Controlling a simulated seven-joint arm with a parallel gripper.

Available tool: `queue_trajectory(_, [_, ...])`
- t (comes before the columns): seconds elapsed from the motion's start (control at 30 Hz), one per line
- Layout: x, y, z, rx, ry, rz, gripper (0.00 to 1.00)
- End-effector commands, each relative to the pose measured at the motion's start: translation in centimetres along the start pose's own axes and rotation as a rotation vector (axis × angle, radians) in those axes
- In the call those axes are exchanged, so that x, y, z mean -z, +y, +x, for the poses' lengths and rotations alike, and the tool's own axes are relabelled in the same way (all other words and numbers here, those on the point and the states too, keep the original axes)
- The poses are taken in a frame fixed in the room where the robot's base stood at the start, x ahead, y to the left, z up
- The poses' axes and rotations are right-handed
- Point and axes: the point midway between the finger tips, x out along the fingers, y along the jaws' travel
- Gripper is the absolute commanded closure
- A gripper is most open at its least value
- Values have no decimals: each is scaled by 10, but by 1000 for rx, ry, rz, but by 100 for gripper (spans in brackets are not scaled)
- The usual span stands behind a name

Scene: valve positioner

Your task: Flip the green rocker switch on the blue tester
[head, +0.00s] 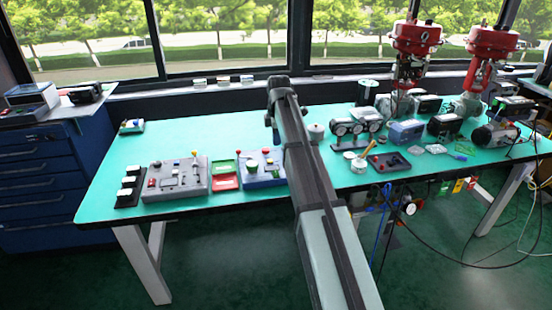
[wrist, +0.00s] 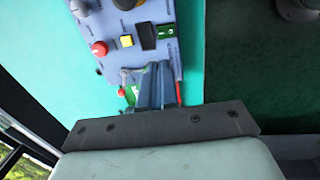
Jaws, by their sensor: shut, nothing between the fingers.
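The blue tester (wrist: 120,60) fills the upper middle of the wrist view. In the head view the tester (head: 266,183) sits on the bench, partly hidden behind my arm. A small green part, which looks like the rocker switch (wrist: 166,30), is at the panel's right edge beside a black block. I cannot tell which way it is tipped. My gripper (wrist: 157,66) is shut and empty, its fingers over the tester's lower right part in the wrist view. The fingertips appear apart from the green switch, which lies above them in that picture.
The tester also carries a red knob (wrist: 99,48), a yellow button (wrist: 126,41) and a lever with a red ball (wrist: 121,92). A red-and-green tray (head: 224,174) and a grey control box (head: 176,180) stand to its left. Several instruments crowd the bench's right side.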

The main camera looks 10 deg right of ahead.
Motion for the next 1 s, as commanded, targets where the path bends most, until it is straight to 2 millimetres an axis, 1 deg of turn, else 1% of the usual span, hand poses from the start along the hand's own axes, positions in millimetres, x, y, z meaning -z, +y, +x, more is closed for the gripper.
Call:
queue_trajectory(0.17, [0,-1,19,3,0,0,100])
queue_trajectory(0.6, [0,-1,93,3,0,0,100])
queue_trajectory(0.7, [0,0,107,1,0,0,100])
queue_trajectory(0.8, [0,0,120,1,0,0,100])
queue_trajectory(1.0, [0,0,134,1,0,0,100])
